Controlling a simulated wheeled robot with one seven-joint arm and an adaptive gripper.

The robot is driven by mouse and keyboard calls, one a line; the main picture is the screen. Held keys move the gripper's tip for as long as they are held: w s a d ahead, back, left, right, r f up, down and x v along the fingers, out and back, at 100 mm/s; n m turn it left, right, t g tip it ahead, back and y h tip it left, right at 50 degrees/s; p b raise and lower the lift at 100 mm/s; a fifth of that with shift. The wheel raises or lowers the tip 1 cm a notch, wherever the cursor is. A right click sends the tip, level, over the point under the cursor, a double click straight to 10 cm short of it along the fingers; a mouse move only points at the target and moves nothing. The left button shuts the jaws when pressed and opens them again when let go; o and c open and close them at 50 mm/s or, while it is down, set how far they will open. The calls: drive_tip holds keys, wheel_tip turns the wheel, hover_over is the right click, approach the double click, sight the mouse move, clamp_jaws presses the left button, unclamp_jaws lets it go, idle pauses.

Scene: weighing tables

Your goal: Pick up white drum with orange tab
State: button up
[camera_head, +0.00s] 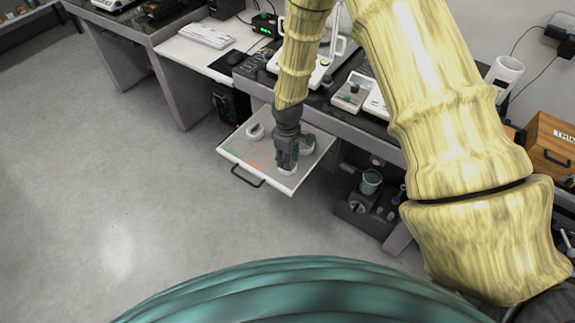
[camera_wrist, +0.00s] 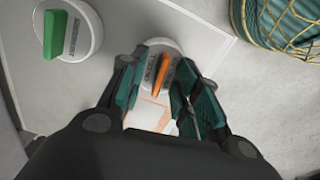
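The white drum with the orange tab (camera_wrist: 151,66) sits on the pull-out drawer's surface, near its front right in the head view (camera_head: 287,171). Its orange tab (camera_wrist: 162,74) stands up across its top. My gripper (camera_wrist: 162,76) points down over this drum, fingers apart, one on each side of it. I cannot tell whether the fingers touch it. In the head view my gripper (camera_head: 287,160) hides part of the drum. A second white drum with a green tab (camera_wrist: 55,34) is at the upper left of the wrist view.
The open drawer (camera_head: 236,153) has a dark front handle (camera_head: 247,177). The desk (camera_head: 358,127) with instruments stands behind. Open floor lies left and in front.

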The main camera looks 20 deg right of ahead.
clamp_jaws()
drive_tip(key=shift+r, duration=0.1)
